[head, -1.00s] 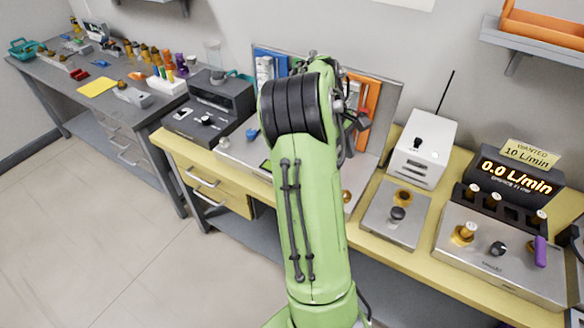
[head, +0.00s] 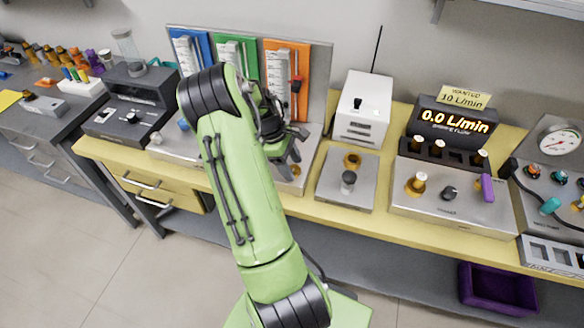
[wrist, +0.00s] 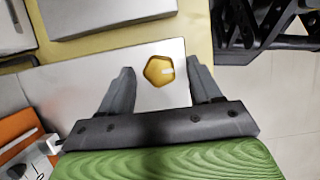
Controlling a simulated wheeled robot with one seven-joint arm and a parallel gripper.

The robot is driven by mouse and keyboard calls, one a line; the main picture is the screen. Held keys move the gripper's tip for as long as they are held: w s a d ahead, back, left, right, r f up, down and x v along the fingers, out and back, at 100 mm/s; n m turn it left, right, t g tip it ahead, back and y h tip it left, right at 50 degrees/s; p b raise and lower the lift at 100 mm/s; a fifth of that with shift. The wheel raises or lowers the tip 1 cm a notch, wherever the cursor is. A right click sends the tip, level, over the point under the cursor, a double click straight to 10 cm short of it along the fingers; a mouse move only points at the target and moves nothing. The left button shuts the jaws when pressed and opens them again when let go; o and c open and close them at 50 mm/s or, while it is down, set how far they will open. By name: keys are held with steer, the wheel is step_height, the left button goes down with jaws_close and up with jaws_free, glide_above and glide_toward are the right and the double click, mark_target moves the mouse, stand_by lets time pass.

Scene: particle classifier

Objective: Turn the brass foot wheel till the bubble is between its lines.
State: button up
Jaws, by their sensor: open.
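A brass foot wheel (wrist: 154,78), many-sided with a small pale mark, sits on a silver plate (wrist: 120,88). In the wrist view it lies between my two open fingertips, with a gap on each side. My gripper (wrist: 160,72) is open and empty; its height above the wheel is hard to tell. In the head view my gripper (head: 287,168) is over the bench in front of the orange panel, and a bit of brass (head: 296,170) shows beside it. The bubble and its lines cannot be made out in either view; my arm hides part of that plate.
A white box (head: 362,112) with an antenna stands right of my gripper, behind a plate with a black knob (head: 348,178). Further right is a lit flow display (head: 452,122). Coloured gauge panels (head: 237,62) stand behind.

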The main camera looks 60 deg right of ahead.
steer(key=shift+s+f, duration=0.15)
steer(key=shift+f, duration=0.25)
steer(key=c, duration=1)
steer(key=shift+r, duration=0.1)
steer(key=shift+c, duration=0.2)
